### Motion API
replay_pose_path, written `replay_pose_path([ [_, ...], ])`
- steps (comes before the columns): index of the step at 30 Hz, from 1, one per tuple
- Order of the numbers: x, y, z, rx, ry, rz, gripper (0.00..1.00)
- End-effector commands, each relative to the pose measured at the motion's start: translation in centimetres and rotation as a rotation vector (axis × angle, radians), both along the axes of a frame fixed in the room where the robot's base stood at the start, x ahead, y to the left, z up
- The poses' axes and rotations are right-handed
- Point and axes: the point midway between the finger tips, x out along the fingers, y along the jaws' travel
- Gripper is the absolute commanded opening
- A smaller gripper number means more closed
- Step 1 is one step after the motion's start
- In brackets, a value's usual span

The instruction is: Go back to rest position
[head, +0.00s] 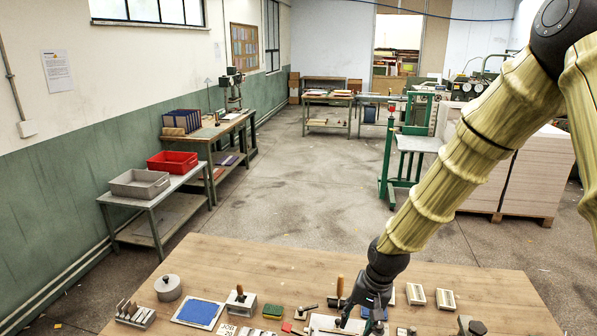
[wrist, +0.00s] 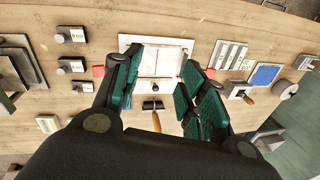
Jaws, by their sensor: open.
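My gripper (head: 366,308) hangs over the wooden worktable (head: 230,262) at the front of the head view, at the end of my yellow-sleeved arm. In the wrist view my gripper (wrist: 168,92) shows two green-padded fingers spread apart with nothing held between them. Beyond the fingers lies a white board (wrist: 140,44) with a red line on it. A small tool with a wooden handle (wrist: 156,122) lies between the fingers in the picture, apart from them. The fingertips' height above the table is hard to judge.
On the table are a blue pad (head: 199,312), a grey round pot (head: 168,288), a green block (head: 272,311) and several small metal blocks (head: 445,299). A red crate (head: 172,162) and a grey crate (head: 140,183) stand on a side bench.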

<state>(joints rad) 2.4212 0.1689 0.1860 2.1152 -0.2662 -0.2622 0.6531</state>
Motion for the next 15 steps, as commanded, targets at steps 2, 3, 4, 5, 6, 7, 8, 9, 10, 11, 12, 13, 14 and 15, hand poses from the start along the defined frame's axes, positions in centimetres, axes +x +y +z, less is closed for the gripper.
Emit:
replay_pose_path([
  [2,-0.7,-0.5,-1.2,0.001,0.005,-0.002,0.42],
  [3,-1.0,-0.8,-1.7,0.001,0.007,-0.002,0.42],
  [4,-1.3,-0.9,-2.1,0.001,0.006,-0.001,0.42],
  [5,-1.5,-1.0,-2.5,0.002,0.007,0.000,0.42],
  [6,-1.8,-1.1,-3.1,0.002,0.008,0.004,0.42],
  [7,-2.1,-1.1,-3.6,0.002,0.009,0.005,0.42],
  [8,-2.4,-1.1,-4.1,0.004,0.009,0.008,0.42],
  [9,-2.8,-1.2,-4.7,0.004,0.011,0.013,0.42],
  [10,-3.2,-1.2,-5.2,0.004,0.011,0.016,0.42],
  [11,-3.5,-1.2,-5.8,0.004,0.012,0.018,0.42],
  [12,-3.9,-1.3,-6.5,0.004,0.012,0.024,0.42],
  [13,-4.4,-1.3,-7.2,0.004,0.013,0.029,0.42],
  [14,-4.8,-1.3,-7.9,0.004,0.015,0.033,0.42],
  [15,-5.5,-1.4,-8.8,0.002,0.017,0.041,0.42],
])
